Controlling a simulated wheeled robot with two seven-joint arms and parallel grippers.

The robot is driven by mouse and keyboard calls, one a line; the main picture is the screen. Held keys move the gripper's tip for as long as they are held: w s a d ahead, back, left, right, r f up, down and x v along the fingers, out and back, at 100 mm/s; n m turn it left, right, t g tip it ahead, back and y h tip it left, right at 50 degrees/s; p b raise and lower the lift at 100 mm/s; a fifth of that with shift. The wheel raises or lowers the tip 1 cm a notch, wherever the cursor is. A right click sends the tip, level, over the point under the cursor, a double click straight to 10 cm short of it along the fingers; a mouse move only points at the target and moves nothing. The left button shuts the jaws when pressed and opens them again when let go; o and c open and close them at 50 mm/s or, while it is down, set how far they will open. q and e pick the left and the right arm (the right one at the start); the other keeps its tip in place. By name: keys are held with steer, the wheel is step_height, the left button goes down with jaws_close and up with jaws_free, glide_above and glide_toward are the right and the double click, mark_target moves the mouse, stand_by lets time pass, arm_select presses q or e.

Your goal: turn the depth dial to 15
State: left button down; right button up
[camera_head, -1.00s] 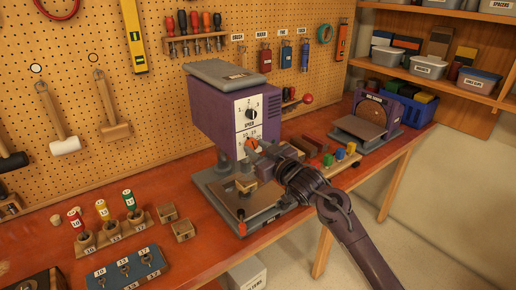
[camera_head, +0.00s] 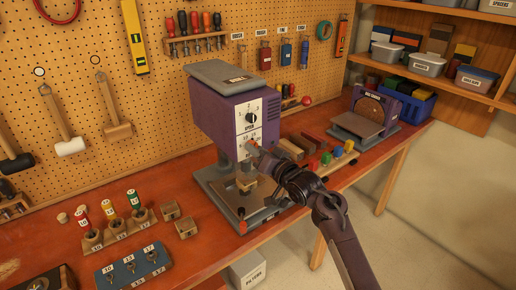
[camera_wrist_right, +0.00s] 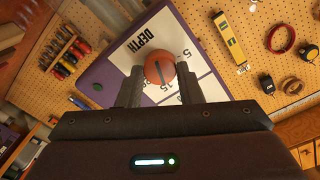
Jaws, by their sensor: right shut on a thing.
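The purple drill press (camera_head: 222,118) stands on the red bench with a white dial plate on its front. The speed dial (camera_head: 251,117) is the dark upper knob. Below it my right gripper (camera_head: 254,151) reaches the orange depth dial and largely covers it in the head view. In the right wrist view the depth dial (camera_wrist_right: 160,69) is round and orange with a dark pointer line, and my right gripper (camera_wrist_right: 158,85) is shut on it, one finger on each side. The DEPTH label, a 5 and a 15 show beside it. The exact setting is hard to tell. My left gripper is out of view.
A wooden block sits on the press table (camera_head: 250,202) below my right gripper. Coloured pieces and a disc sander (camera_head: 372,115) stand to the right. Labelled tool holders (camera_head: 120,232) and a blue key block (camera_head: 132,268) are at the front left.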

steer(key=shift+f+m, duration=0.1)
steer(key=shift+m, duration=0.2)
steer(key=o, duration=1)
steer(key=b+v, duration=0.2)
steer(key=v, duration=0.5)
steer(key=shift+s+d+b, duration=0.3)
